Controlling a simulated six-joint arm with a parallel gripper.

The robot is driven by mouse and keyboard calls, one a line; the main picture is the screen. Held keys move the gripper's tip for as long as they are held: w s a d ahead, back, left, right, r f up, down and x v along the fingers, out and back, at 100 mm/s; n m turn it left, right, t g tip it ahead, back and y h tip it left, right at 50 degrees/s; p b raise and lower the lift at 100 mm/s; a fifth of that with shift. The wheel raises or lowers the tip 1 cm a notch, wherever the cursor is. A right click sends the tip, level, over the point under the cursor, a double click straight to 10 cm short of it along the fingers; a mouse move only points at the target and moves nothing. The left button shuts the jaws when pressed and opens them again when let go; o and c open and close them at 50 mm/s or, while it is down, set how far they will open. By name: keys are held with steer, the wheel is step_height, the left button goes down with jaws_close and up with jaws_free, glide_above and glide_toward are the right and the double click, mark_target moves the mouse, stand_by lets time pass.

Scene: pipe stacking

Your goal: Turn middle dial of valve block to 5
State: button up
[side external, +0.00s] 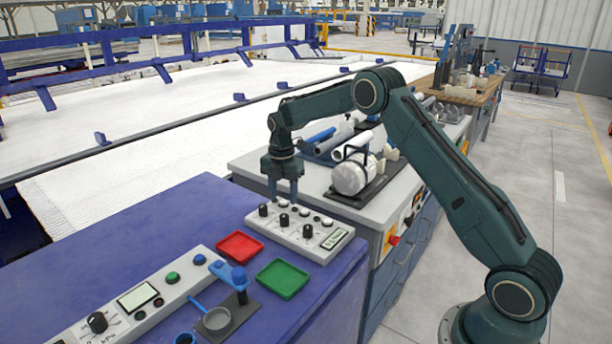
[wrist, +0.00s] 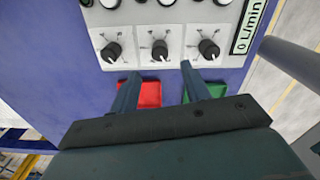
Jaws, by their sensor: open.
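The valve block (side external: 322,238) is a pale panel with three black dials in a row on the blue cabinet. Its middle dial (side external: 284,220) also shows in the wrist view (wrist: 160,50), between the left dial (wrist: 110,52) and the right dial (wrist: 209,50). I cannot read its setting. My gripper (side external: 283,200) points down over the block, close above the middle dial. Its fingers are apart and empty. In the wrist view the fingertips (wrist: 160,72) lie on either side of the line to the middle dial, apparently not touching it.
A red tray (side external: 240,245) and a green tray (side external: 282,279) lie beside the block. A display (wrist: 249,25) reads 0 L/min. Another control panel (side external: 135,298) and a blue lever fixture (side external: 236,278) stand nearer. Pipes (side external: 333,144) lie on the grey bench behind.

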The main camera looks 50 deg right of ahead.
mark_target(284, 216)
step_height(284, 216, down, 8)
steer(key=shift+f, duration=0.1)
stand_by(0.4)
steer(key=shift+c, duration=0.2)
steer(key=c, duration=1)
